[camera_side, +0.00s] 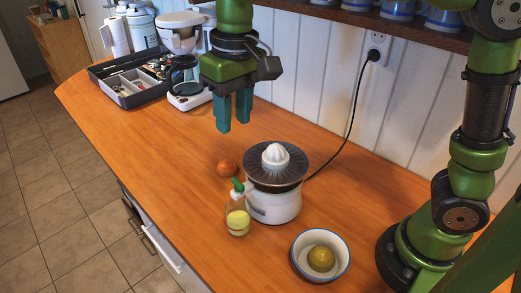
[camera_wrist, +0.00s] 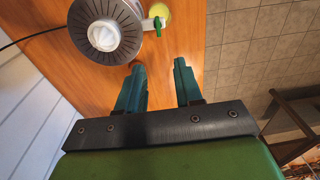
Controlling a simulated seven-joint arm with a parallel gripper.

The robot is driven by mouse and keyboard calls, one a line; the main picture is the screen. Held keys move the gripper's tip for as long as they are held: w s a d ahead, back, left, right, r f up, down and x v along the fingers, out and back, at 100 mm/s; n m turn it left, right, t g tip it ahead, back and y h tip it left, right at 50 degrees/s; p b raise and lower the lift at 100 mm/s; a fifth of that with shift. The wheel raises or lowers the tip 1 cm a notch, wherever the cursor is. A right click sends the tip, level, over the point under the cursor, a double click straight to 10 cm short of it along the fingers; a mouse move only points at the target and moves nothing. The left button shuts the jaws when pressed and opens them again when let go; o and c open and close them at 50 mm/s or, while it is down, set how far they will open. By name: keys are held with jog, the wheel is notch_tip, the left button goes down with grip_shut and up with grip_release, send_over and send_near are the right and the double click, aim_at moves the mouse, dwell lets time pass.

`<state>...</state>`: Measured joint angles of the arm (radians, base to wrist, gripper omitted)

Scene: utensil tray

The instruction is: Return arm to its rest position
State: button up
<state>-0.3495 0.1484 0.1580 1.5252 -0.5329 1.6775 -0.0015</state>
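My gripper (camera_side: 233,124) hangs pointing down above the wooden counter, with its two teal fingers spread apart and nothing between them. In the side view it is up behind the juicer and to the right of the utensil tray (camera_side: 146,97), clear of both. In the wrist view my gripper (camera_wrist: 159,66) also shows a wide gap between the fingers, with bare counter and the counter's edge beyond. The utensil tray is dark with light compartments and holds several utensils, too small to tell apart.
A bowl (camera_side: 300,270) with a yellow-green fruit (camera_side: 321,258) is in front. A coffee maker (camera_side: 187,84) stands behind my gripper. A cord runs to the wall socket (camera_side: 375,47).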

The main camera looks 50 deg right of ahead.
jog(key=s+d+f+m+t, duration=0.2)
jog(key=s+d+t, duration=0.1)
jog(key=s+d, duration=0.3)
jog(key=s+d+f+m+t+y, duration=0.1)
jog(key=s+d+f+m+t, duration=0.1)
jog(key=s+d, duration=0.3)
jog(key=d+t, duration=0.1)
jog(key=d, duration=0.3)
jog(key=shift+s+d+y, duration=0.2)
jog(key=shift+s+y, duration=0.1)
jog(key=shift+s, duration=0.05)
